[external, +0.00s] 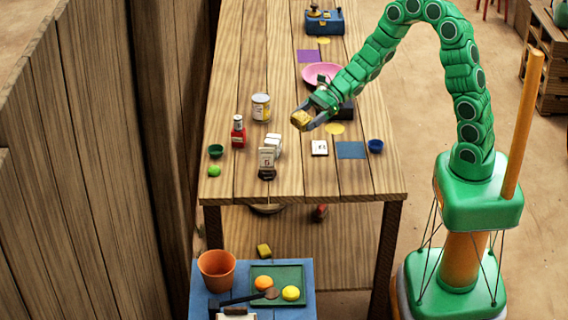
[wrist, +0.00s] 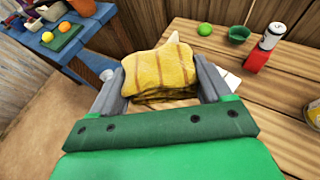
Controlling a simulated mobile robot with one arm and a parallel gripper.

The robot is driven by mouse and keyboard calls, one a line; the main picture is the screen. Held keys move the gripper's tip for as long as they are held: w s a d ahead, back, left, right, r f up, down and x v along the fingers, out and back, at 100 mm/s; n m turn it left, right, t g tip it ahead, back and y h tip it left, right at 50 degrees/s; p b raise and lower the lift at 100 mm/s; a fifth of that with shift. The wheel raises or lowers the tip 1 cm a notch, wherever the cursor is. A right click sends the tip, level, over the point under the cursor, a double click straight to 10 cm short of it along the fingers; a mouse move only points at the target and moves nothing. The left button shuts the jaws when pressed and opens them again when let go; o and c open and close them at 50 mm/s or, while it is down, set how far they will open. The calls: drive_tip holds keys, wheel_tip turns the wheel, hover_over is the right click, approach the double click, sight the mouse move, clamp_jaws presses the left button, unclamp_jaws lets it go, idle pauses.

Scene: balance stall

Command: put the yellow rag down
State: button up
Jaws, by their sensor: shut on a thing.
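The yellow rag (wrist: 160,70) is a folded, striped yellow cloth between the two fingers of my gripper (wrist: 165,85) in the wrist view. My gripper is shut on it. In the external view the rag (external: 300,119) shows as a small yellow bundle at the tip of my gripper (external: 312,118). It is held above the wooden table (external: 225,170), near the white items at the table's middle. How high it hangs above the boards I cannot tell exactly.
A blue square (external: 351,150) and yellow disc (external: 334,128) lie flat. A pink plate (external: 322,73) is behind. Bare boards show along the front edge.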

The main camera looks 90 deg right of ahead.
drive_tip(key=s+a+f+n+g+y, duration=0.25)
drive_tip(key=s+a+n, duration=0.2)
drive_tip(key=s, duration=0.55)
drive_tip(key=s+a+f+n+g+y, duration=0.1)
drive_tip(key=s+a+n+g+y, duration=0.3)
drive_tip(key=s, duration=0.5)
drive_tip(key=m+h, duration=0.1)
drive_tip(key=m, duration=0.1)
hover_over(323, 180)
drive_tip(key=shift+n, duration=0.25)
drive_tip(key=shift+s+d+f, duration=0.1)
drive_tip(key=shift+s+f, duration=0.05)
drive_tip(key=shift+f, duration=2.15)
drive_tip(key=shift+s+f, duration=0.1)
drive_tip(key=shift+f, duration=2.2)
drive_tip(key=shift+w+f, duration=0.2)
drive_tip(key=shift+f, duration=1.6)
drive_tip(key=shift+f, duration=0.15)
drive_tip(key=o, duration=1)
drive_tip(key=shift+c, duration=0.2)
